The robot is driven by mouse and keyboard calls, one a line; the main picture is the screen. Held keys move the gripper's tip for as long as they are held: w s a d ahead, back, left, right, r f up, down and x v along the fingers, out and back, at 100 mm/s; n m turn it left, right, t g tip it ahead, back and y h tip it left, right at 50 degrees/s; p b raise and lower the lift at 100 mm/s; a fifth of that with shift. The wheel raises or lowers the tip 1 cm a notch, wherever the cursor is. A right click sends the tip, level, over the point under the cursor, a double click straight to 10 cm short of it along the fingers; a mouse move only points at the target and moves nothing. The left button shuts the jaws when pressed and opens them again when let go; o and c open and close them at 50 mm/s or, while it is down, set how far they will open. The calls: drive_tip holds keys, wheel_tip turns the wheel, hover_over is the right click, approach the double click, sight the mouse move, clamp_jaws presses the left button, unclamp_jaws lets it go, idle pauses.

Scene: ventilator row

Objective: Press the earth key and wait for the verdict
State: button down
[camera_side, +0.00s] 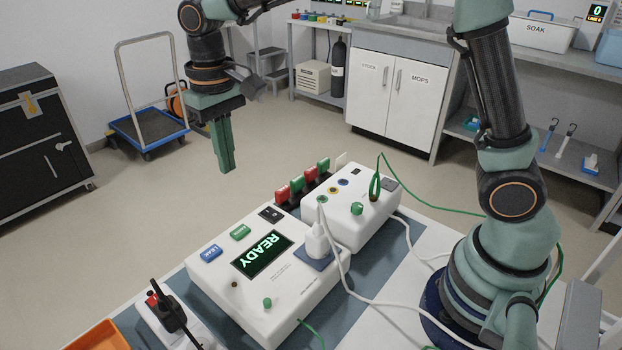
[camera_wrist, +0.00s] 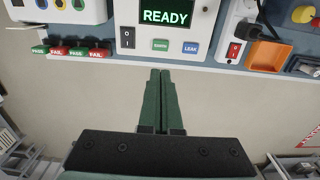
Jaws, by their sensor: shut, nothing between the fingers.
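A white tester (camera_side: 318,285) stands on the table, its screen (camera_side: 262,254) showing READY in green. The green earth key (camera_side: 240,232) sits beside the screen, next to a blue key marked LEAK (camera_side: 211,252). In the wrist view the earth key (camera_wrist: 160,45) is below the screen (camera_wrist: 166,12), left of the LEAK key (camera_wrist: 191,47). My gripper (camera_side: 226,170) is shut and empty, pointing down, raised and apart from the tester. In the wrist view my gripper's tips (camera_wrist: 160,72) appear over the floor, just short of the table edge, in line with the earth key. Nothing hides the key.
A white plug (camera_side: 317,240) sits in the tester's socket. A black rocker switch (camera_side: 270,214) is near the earth key. Red and green tags (camera_side: 303,180) stand behind a second white box (camera_side: 345,215). A power strip (camera_side: 165,318) and orange tray (camera_side: 98,338) lie left. Cables cross the right side.

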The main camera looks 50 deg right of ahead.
sight(241, 230)
drive_tip(key=shift+f, duration=0.15)
wheel_tip(241, 230, down, 14)
drive_tip(key=shift+r, duration=0.1)
idle(0.3)
drive_tip(key=shift+s+f, duration=0.1)
drive_tip(key=shift+f, duration=0.8)
wheel_tip(241, 230, up, 15)
drive_tip(key=shift+w, duration=0.3)
idle(0.6)
